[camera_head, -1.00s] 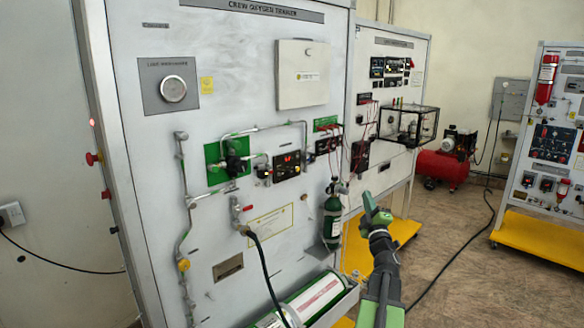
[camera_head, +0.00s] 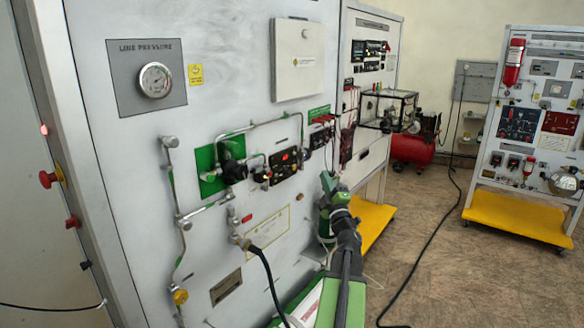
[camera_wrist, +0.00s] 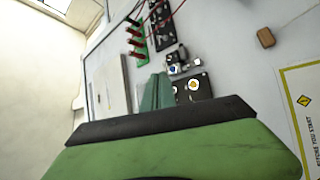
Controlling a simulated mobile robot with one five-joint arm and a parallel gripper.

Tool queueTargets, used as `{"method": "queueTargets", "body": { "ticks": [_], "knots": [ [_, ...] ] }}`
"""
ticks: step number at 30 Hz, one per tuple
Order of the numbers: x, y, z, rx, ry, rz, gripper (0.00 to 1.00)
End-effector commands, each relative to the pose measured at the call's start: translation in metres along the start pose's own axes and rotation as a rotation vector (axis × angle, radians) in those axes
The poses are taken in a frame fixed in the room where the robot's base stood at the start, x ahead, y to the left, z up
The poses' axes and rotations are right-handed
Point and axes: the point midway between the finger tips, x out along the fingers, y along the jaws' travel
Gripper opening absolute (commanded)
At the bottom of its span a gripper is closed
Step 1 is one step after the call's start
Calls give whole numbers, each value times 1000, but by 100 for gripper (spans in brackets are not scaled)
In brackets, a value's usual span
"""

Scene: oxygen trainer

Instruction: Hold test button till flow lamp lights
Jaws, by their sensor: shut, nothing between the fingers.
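The oxygen trainer panel (camera_head: 235,75) fills the left and middle of the head view. The test button and flow lamp cannot be told apart at this size. In the wrist view, a dark module (camera_wrist: 192,87) with a round white-and-orange face lies just right of the fingers. My gripper (camera_head: 327,181) is shut and empty, in front of the panel, right of and slightly below the control module. Its green fingers (camera_wrist: 156,92) point toward the panel.
A black hose (camera_head: 268,275) hangs from the panel's lower valve. A clear box (camera_head: 388,109) juts out at the right. Open floor (camera_head: 425,240) lies right, crossed by a black cable.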

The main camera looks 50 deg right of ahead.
Motion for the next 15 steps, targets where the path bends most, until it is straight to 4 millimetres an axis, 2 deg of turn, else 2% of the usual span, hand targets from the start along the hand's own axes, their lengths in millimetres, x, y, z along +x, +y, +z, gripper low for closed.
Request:
{"method": "queueTargets", "body": {
  "ticks": [8, 15],
  "knots": [
    [5, -3, -1, 1, -2, 1, 0],
    [28, -20, -18, 1, -1, 0, 0]
  ]
}}
